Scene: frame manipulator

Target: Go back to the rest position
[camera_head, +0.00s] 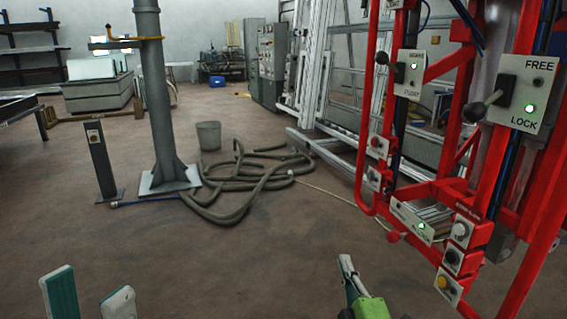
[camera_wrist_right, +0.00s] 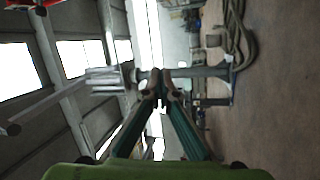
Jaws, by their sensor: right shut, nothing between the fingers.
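My left gripper (camera_head: 88,285) shows at the bottom left of the head view, with its two fingers apart and nothing seen between them. My right gripper (camera_head: 347,262) is at the bottom centre of the head view, left of the red frame manipulator (camera_head: 463,130) and apart from it. In the right wrist view the right gripper's fingertips (camera_wrist_right: 161,82) meet, with nothing between them. The red frame carries a FREE/LOCK switch panel (camera_head: 520,93), a second lever panel (camera_head: 409,74) and several push buttons. Green lamps are lit on several panels.
A grey column (camera_head: 160,100) stands at the left, with a short dark post (camera_head: 101,160) beside it. A thick hose (camera_head: 240,190) lies coiled on the floor near a grey bin (camera_head: 209,136). The floor in front is clear.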

